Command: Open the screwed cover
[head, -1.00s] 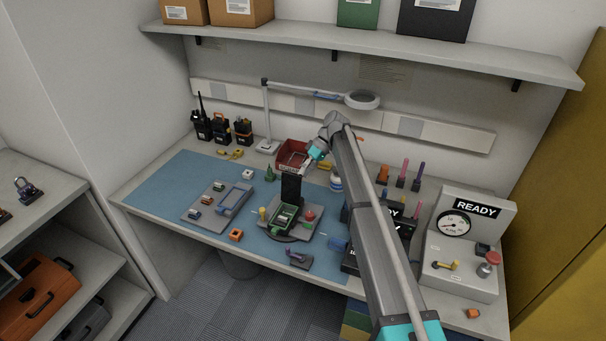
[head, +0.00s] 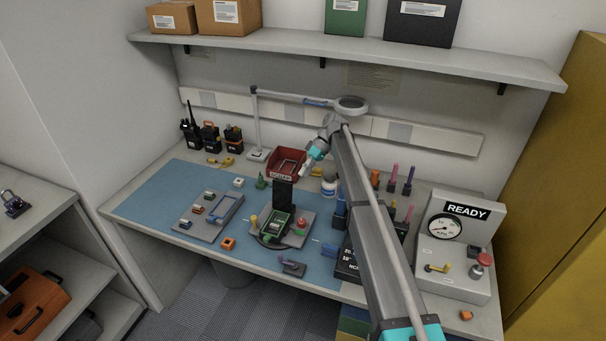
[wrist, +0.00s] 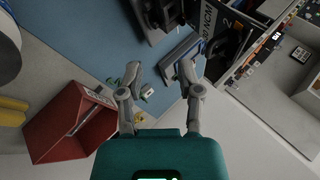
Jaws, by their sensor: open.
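A grey fixture (head: 300,235) stands on the blue mat, with a dark upright block (head: 281,193) at its back. A dark unit with a green face (head: 275,225) lies in the fixture, between a yellow knob (head: 254,220) and a red knob (head: 301,222). I cannot tell the cover or its screws apart at this size. My gripper (head: 306,168) is above the back of the bench, beside the red bin (head: 285,163) and apart from the fixture. In the wrist view my gripper (wrist: 160,78) has its fingers spread with nothing between them.
A grey tray with small coloured parts (head: 208,217) lies left of the fixture. A magnifier lamp (head: 350,104) hangs behind my arm. Radios (head: 209,137) stand at the back left. A gauge box marked READY (head: 455,247) stands at the right.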

